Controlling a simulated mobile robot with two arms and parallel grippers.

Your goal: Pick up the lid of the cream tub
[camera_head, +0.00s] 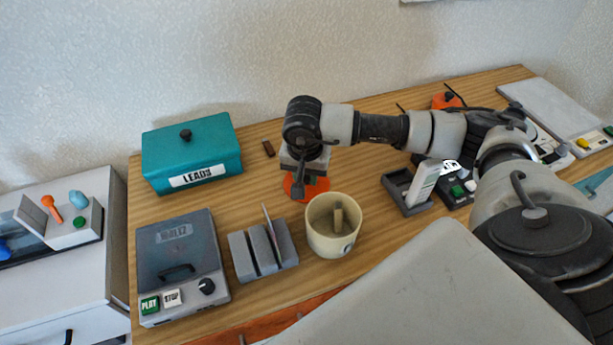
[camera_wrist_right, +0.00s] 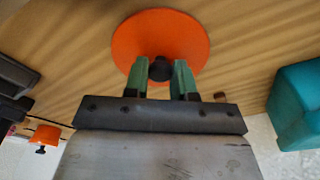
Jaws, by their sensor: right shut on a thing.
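The cream tub (camera_head: 318,236) stands open near the table's front edge, with a cream peg-like piece visible inside it. An orange round lid (camera_head: 311,190) is just behind the tub, under my right gripper (camera_head: 302,172). The wrist view shows the lid as a flat orange disc (camera_wrist_right: 150,38) with a black knob (camera_wrist_right: 160,69). The green fingers of my right gripper (camera_wrist_right: 162,78) are shut on that knob. I cannot tell whether the lid touches the table. My left gripper is not in view.
A teal box (camera_head: 210,154) labelled LEADS stands at the back left. A grey disc player (camera_head: 180,252) and a slotted grey rack (camera_head: 243,259) are left of the tub. A small dark rack (camera_head: 414,207) holds a pale case at right. Another orange piece (camera_head: 438,102) sits farther back.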

